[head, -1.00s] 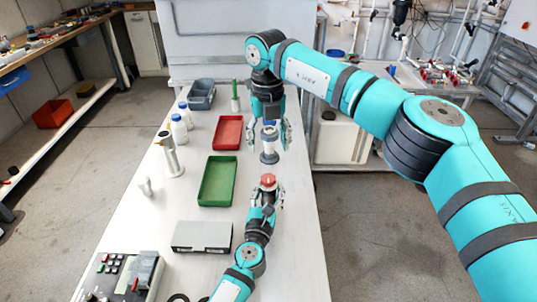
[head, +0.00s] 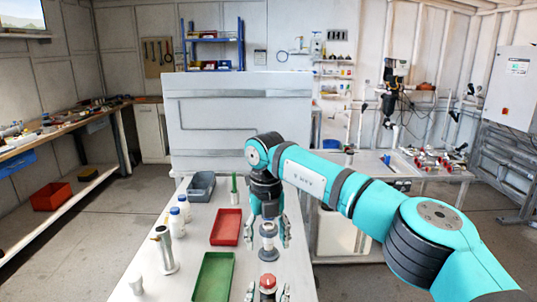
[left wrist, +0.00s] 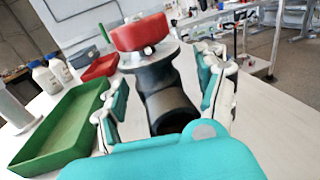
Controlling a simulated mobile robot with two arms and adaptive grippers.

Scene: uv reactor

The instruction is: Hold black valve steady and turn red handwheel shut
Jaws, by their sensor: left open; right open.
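The red handwheel (head: 268,281) sits on top of the black valve at the bottom of the head view. In the left wrist view the handwheel (left wrist: 140,34) stands above a grey flange, and the black valve body (left wrist: 165,88) shows its dark round opening towards me. My left gripper (head: 268,294) is open, with one finger on each side of the valve; gaps show in the left wrist view (left wrist: 163,100). My right gripper (head: 268,234) is open farther back, pointing down, its fingers either side of a white-and-grey fitting (head: 268,244). Contact there is unclear.
A green tray (head: 213,279), a red tray (head: 226,227) and a grey bin (head: 200,184) stand left of the grippers. White bottles (head: 175,222) and a metal cylinder (head: 165,250) stand farther left. The white table's (head: 300,266) right edge is close by.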

